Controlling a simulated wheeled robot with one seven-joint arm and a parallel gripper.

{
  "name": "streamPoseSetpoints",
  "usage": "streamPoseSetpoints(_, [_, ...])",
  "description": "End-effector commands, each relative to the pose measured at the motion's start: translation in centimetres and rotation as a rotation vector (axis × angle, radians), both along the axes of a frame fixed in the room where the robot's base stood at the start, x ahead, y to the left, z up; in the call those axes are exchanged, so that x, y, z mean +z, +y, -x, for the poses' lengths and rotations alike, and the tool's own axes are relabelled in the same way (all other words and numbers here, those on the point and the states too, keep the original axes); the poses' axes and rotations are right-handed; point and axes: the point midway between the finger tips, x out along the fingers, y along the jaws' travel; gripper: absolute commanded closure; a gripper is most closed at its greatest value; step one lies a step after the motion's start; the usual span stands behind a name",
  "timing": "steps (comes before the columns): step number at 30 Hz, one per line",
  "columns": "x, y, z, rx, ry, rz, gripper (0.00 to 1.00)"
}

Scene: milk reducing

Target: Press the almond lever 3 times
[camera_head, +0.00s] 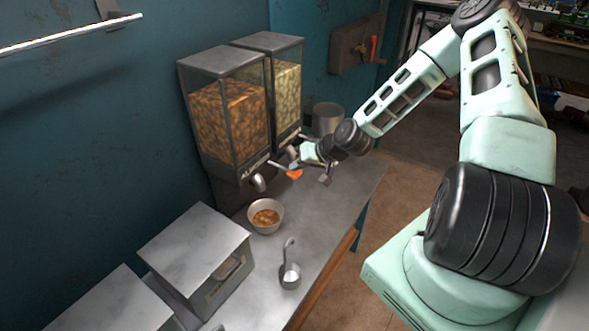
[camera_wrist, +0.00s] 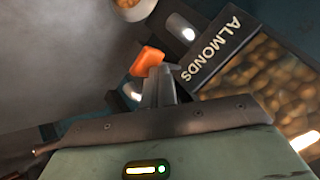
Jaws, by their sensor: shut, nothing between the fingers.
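The almond dispenser (camera_head: 230,115) is a clear-sided bin of brown nuts on the left of a pair by the wall. Its ALMONDS label (camera_wrist: 212,50) shows in the wrist view. The orange-tipped almond lever (camera_head: 294,174) sticks out below the bin front; its orange tip also shows in the wrist view (camera_wrist: 150,61). My gripper (camera_head: 297,160) is shut and empty, close to the lever. In the wrist view its fingertips (camera_wrist: 162,74) overlap the lower edge of the orange tip; I cannot tell whether they touch. A bowl (camera_head: 280,222) holding some almonds stands in front of the dispenser.
A second dispenser (camera_head: 287,85) with pale contents stands to the right, with a metal canister (camera_head: 327,118) beside it. A ladle-like metal cup (camera_head: 290,275) and a grey boxy device (camera_head: 200,250) are nearer on the counter. The counter's right side (camera_head: 350,195) is clear.

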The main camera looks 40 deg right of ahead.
Motion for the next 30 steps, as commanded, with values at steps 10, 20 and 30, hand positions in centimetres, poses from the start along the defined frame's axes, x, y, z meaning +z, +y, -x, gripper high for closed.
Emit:
streamPoseSetpoints(10, [1.3, 0.0, 0.0, -0.001, -0.001, 0.0, 1.0])
streamPoseSetpoints(20, [1.9, 0.0, 0.0, 0.0, -0.001, 0.001, 1.0])
streamPoseSetpoints(30, [5.2, 0.0, 0.0, -0.001, -0.001, 0.0, 1.0])
